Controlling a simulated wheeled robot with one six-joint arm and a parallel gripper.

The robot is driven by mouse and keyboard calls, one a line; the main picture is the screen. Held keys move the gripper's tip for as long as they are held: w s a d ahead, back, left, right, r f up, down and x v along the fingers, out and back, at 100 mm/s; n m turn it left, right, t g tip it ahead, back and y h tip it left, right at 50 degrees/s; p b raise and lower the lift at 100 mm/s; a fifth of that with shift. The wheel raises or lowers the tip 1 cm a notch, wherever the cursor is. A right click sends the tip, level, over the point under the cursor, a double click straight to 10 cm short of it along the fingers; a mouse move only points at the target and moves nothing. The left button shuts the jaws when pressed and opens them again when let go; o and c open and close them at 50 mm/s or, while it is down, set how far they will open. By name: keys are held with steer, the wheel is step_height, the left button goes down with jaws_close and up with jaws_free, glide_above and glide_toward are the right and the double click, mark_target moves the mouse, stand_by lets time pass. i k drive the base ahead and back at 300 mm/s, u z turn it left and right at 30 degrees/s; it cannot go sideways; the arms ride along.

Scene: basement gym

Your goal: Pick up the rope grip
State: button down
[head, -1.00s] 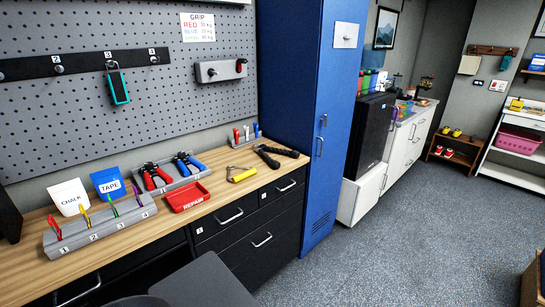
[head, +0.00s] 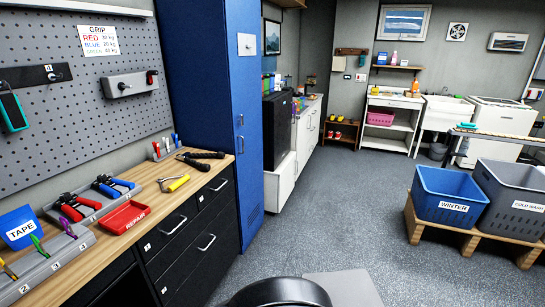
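I cannot tell for certain which thing is the rope grip. A teal and black hanging piece (head: 12,112) hangs on the pegboard at the left edge, partly cut off. A black two-handled tool (head: 203,160) lies on the wooden bench near its far end, beside a yellow-handled tool (head: 174,183). A small teal item (head: 361,61) hangs from a rack on the far wall. My gripper is not in view; only dark and grey parts of my own body show at the bottom.
The wooden bench (head: 130,238) holds red-handled grippers (head: 80,207), blue-handled grippers (head: 113,186), a red REPAIR tray (head: 125,217) and a TAPE packet (head: 19,228). A blue locker (head: 215,100) stands beyond it. WINTER basket (head: 449,196) sits on a pallet at right. The floor between is clear.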

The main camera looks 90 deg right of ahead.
mark_target(185, 157)
steer(key=z, duration=3.05)
steer(key=k, duration=1.25)
steer(key=z, duration=0.7)
steer(key=i, duration=3.45)
steer(key=u, duration=1.15)
steer(key=i, duration=0.9)
steer(key=u, duration=1.7)
steer(key=i, duration=0.6)
steer(key=u, duration=0.4)
